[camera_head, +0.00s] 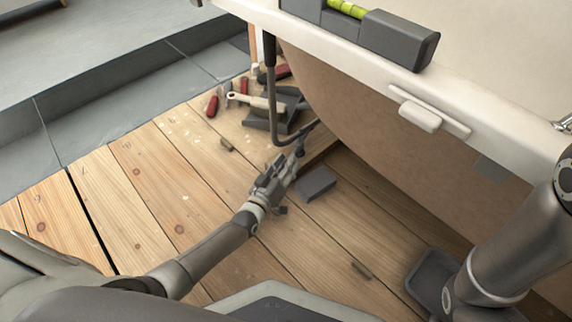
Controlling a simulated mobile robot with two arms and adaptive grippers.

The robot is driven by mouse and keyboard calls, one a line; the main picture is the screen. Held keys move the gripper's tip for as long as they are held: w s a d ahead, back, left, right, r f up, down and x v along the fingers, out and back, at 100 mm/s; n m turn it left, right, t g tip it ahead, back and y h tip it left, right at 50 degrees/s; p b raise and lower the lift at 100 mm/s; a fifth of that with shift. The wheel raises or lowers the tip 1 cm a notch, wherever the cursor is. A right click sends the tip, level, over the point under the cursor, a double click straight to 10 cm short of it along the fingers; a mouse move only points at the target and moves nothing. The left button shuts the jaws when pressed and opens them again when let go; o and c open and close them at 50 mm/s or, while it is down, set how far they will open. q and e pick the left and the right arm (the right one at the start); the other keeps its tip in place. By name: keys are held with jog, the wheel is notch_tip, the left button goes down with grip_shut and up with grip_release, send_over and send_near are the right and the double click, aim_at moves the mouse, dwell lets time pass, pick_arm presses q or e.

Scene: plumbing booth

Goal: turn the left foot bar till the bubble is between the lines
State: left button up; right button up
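A dark grey spirit level (398,38) lies on the white tub rim (330,45). Its yellow-green vial (347,8) is cut by the top edge of the view, and I cannot make out the bubble against the lines. The dark left foot bar (272,100) hangs below the rim's left corner and bends right near the floor. My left gripper (299,150) is low over the floorboards, at the bar's bent lower end. It looks close to or touching the bar; its fingers are too small to tell open from shut. My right arm shows at the right, without clear fingers.
Red-handled tools (212,104) and a pale-handled tool (255,102) lie by a dark tray (277,112) behind the bar. A grey block (316,184) lies right of my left gripper. A white soap holder (420,116) juts from the tub front. Floorboards at left are mostly clear.

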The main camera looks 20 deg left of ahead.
pick_arm(q)
jog(key=s, duration=0.4)
jog(key=s+a, duration=0.1)
jog(key=s, duration=0.7)
jog(key=shift+a, duration=0.4)
jog(key=shift+w+r, duration=0.1)
